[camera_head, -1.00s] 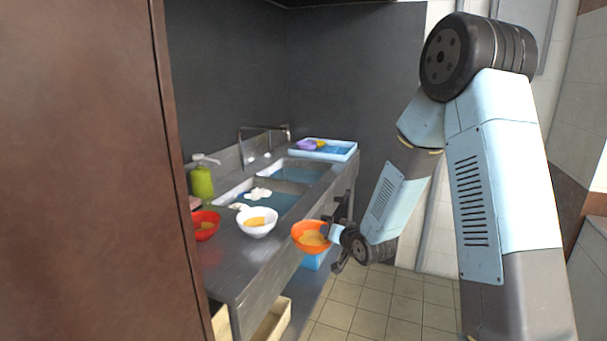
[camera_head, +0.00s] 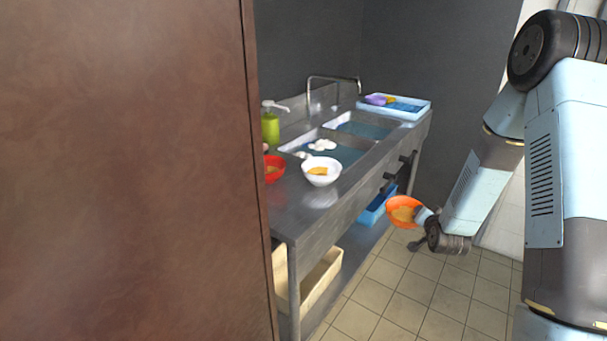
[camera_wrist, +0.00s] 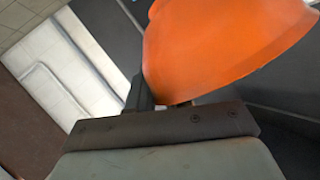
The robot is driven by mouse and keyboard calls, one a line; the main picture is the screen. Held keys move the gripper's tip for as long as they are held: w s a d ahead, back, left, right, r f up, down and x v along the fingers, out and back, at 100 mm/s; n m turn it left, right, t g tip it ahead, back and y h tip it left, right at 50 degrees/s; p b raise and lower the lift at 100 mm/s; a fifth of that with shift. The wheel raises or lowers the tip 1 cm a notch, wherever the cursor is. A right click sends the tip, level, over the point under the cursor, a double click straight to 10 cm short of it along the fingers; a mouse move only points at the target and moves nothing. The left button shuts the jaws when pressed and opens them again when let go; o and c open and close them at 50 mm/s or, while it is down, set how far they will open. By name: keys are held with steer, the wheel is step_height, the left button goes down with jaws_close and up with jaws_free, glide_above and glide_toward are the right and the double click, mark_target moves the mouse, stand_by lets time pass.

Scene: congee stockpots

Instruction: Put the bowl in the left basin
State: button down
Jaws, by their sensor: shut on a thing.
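An orange bowl (camera_head: 404,212) with tan contents is held out in front of the counter, over the floor and apart from the counter edge. My gripper (camera_head: 422,220) is shut on its near right side. In the wrist view the orange bowl (camera_wrist: 215,50) fills the upper right, above my gripper (camera_wrist: 170,104); the fingertips are mostly hidden. The sink has two basins. The nearer, left basin (camera_head: 350,154) holds bluish water with white foam or pieces at its left. The farther, right basin (camera_head: 365,129) also holds water.
A white bowl (camera_head: 321,172) and a red bowl (camera_head: 273,172) stand on the counter before the left basin. A green soap bottle (camera_head: 270,128), a faucet (camera_head: 333,80) and a blue tray (camera_head: 410,112) line the sink. A brown panel (camera_head: 130,170) blocks the left view. Floor in front is clear.

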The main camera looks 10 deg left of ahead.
steer(key=s+a+r+n+g+y, duration=0.1)
steer(key=s+a+r+n+y, duration=0.15)
steer(key=a+r, duration=0.6)
steer(key=s+a+r+n+g+y, duration=0.5)
steer(key=s+a+r+n+y, duration=0.25)
steer(key=s+a+r, duration=0.8)
steer(key=shift+h, duration=0.3)
steer(key=shift+w+a+f, duration=1.4)
steer(key=shift+w+f, duration=0.45)
steer(key=shift+w, duration=0.05)
steer(key=shift+w+a+f, duration=1.4)
steer(key=shift+w+f, duration=0.45)
steer(key=shift+w+a+f, duration=1.4)
steer(key=shift+w+f, duration=0.45)
steer(key=shift+w, duration=0.05)
steer(key=shift+w+f, duration=0.1)
steer(key=shift+f, duration=1.5)
